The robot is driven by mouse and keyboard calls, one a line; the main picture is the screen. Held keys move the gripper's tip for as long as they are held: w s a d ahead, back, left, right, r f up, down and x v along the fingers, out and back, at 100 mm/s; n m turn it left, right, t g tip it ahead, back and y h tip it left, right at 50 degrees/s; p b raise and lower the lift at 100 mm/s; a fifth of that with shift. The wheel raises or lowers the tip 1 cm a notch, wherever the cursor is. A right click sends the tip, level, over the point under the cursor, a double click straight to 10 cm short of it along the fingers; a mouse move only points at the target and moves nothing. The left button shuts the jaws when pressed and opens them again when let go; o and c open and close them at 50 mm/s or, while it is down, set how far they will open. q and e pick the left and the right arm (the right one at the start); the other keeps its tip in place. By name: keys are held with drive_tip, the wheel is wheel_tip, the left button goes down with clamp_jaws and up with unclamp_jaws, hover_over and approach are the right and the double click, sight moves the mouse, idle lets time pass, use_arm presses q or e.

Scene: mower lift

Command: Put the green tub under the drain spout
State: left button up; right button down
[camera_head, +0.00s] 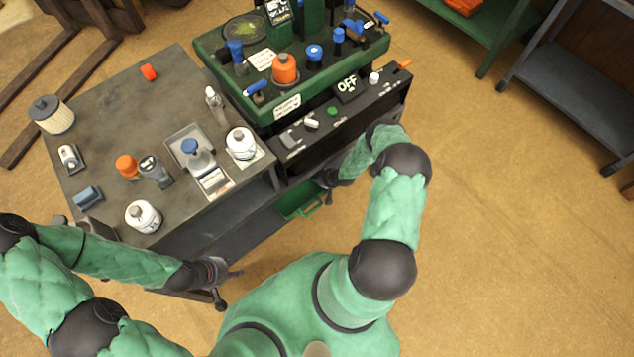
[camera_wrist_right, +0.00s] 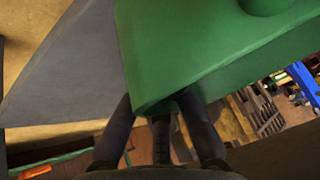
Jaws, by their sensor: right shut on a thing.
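The green tub (camera_head: 298,200) is low beside the bench, below the dark front panel, partly hidden under it. My right gripper (camera_head: 331,178) is at the tub's right end, partly hidden by its own arm. In the right wrist view a large green surface, taken as the tub (camera_wrist_right: 200,60), fills the upper middle, and my right gripper (camera_wrist_right: 160,125) is shut on its edge. The exact contact is hidden. My left gripper (camera_head: 228,272) is in front of the bench, away from the tub; its finger opening is unclear. I cannot make out the drain spout.
The grey bench (camera_head: 100,95) holds bottles, a canister (camera_head: 51,114) and a tray (camera_head: 187,135). Open floor (camera_head: 500,220) lies to the right. Shelves (camera_head: 575,85) stand at the upper right.

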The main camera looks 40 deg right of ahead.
drive_tip(key=f+b, duration=0.1)
drive_tip(key=f, duration=0.1)
drive_tip(key=w+f+b, duration=0.1)
drive_tip(key=shift+a+f, duration=0.1)
drive_tip(key=shift+f, duration=0.25)
drive_tip(key=shift+r, duration=0.1)
drive_tip(key=c, duration=1.4)
unclamp_jaws()
